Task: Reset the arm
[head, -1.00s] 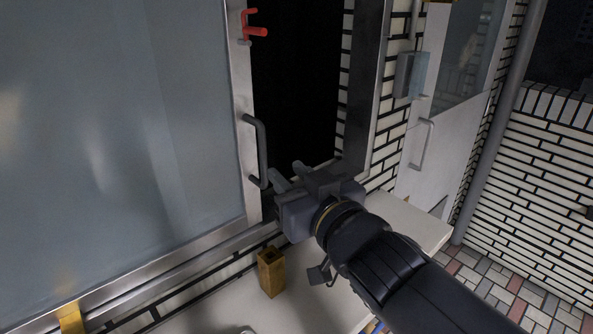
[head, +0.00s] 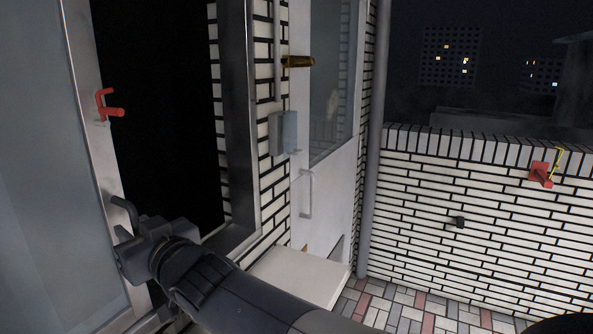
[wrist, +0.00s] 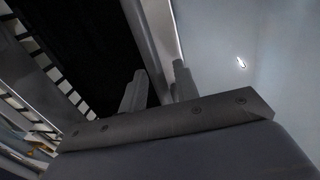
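My gripper (head: 122,238) is at the left of the head view, in front of the edge of a glass panel with a metal frame (head: 95,150). A grey bar handle (head: 124,210) on that frame shows just above the gripper; its lower part is hidden behind the gripper. In the wrist view the two fingers of my gripper (wrist: 159,86) stand apart, with nothing seen held between them. The frame edge passes behind them there. I cannot tell whether a finger touches the handle.
A red hook (head: 108,106) sits on the frame above the handle. A dark opening (head: 165,110) lies right of it. A white ledge (head: 300,275), a white door (head: 325,195) and a brick wall (head: 450,210) with a red hook (head: 541,174) stand further right. Paved floor (head: 410,305) is clear.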

